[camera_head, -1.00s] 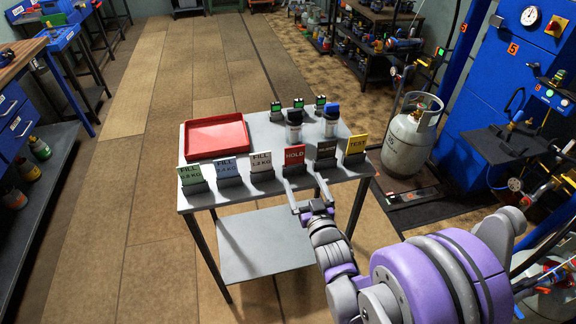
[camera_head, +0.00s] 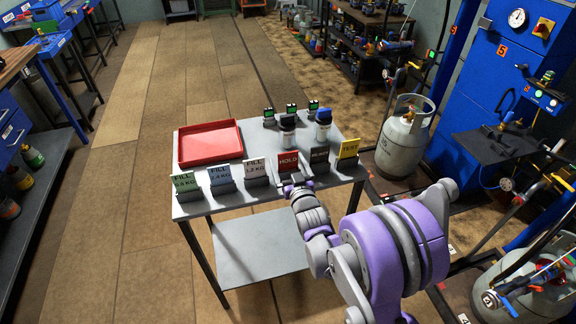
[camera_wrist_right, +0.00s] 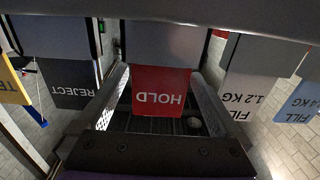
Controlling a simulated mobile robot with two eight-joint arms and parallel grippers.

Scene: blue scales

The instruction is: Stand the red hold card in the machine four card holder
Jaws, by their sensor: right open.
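The red HOLD card (camera_head: 288,162) stands upright in a dark holder at the front edge of the grey table. It also shows upside down in the right wrist view (camera_wrist_right: 160,92). My right gripper (camera_head: 294,184) is at the table's front edge, low at this card. In the wrist view its open fingers (camera_wrist_right: 160,100) lie one on each side of the card, with gaps visible. I see no grip on the card. My left gripper is not in view. I cannot make out the machine four card holder.
Beside the HOLD card stand a white FILL card (camera_head: 254,170) and a dark REJECT card (camera_head: 319,156); a yellow TEST card (camera_head: 348,150) is further right. A red tray (camera_head: 210,142) and lidded jars (camera_head: 287,130) stand behind. A gas cylinder (camera_head: 406,135) and blue machine (camera_head: 500,90) are right.

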